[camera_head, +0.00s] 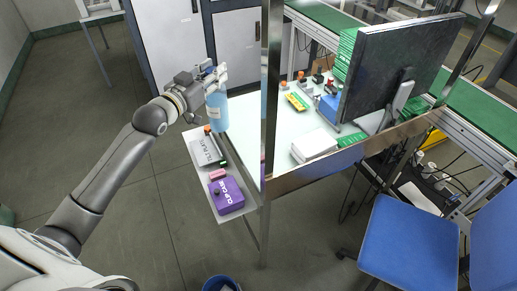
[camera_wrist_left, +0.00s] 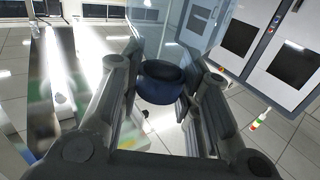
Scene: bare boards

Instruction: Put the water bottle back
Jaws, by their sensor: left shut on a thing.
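A light blue translucent water bottle (camera_head: 217,112) is held upright in my left gripper (camera_head: 208,78), just above or beside the far end of a narrow white side shelf (camera_head: 235,211). I cannot tell whether its base touches the shelf. In the left wrist view, the bottle's dark blue cap (camera_wrist_left: 161,82) sits between the two fingers of my left gripper (camera_wrist_left: 165,95), which is shut on it. My right gripper is not in either view.
The shelf holds a grey box (camera_head: 206,152), a purple box (camera_head: 226,195) and small items. A metal post (camera_head: 270,90) stands right of the bottle, before a workbench with a monitor (camera_head: 395,65). Grey cabinets (camera_head: 170,45) stand behind. A blue chair (camera_head: 410,245) is at lower right.

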